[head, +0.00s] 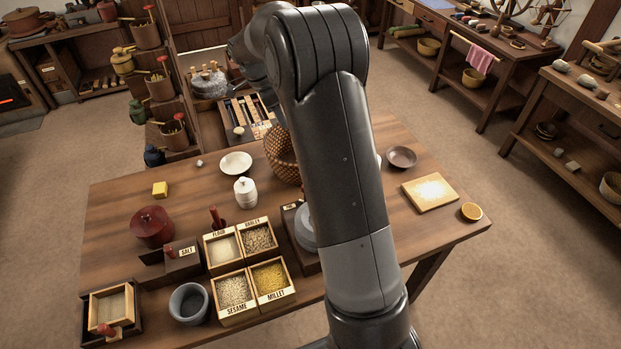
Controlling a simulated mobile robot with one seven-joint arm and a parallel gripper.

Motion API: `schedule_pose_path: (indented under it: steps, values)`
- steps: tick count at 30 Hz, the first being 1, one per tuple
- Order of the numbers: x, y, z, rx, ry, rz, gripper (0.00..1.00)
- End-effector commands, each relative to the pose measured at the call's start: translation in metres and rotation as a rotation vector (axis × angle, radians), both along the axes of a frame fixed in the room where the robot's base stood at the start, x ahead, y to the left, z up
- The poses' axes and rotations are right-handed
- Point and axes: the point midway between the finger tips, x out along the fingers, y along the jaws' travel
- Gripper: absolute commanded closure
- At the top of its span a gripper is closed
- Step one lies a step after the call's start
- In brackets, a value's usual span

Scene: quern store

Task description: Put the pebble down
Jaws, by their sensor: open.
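A small pale, rounded thing (199,163) that looks like a pebble lies on the wooden table (120,215), near its back left edge and left of a white dish. It is too small to be sure of. My arm rises through the middle of the head view and bends at the top. Its far part reaches away and down behind the upper arm. My gripper is hidden there, so its fingers and anything near them do not show.
Near the pale thing are a white dish (236,163), a yellow block (160,189) and a white lidded jar (245,192). A woven basket (283,155) is partly behind my arm. Grain boxes (234,291) and a red pot (152,227) fill the front left. The table's left middle is mostly clear.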

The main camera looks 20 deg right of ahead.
Motion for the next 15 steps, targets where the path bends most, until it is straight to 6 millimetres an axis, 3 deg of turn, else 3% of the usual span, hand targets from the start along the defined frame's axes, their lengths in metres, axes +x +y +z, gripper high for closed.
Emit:
schedule_pose_path:
  steps: [1, 6, 15]
  values:
    - [-0.013, 0.002, 0.018, 0.011, -0.007, 0.056, 0.58]
    - [-0.057, 0.009, 0.064, 0.048, -0.016, 0.268, 0.58]
    - [-0.146, 0.021, 0.122, 0.073, -0.049, 0.647, 0.58]
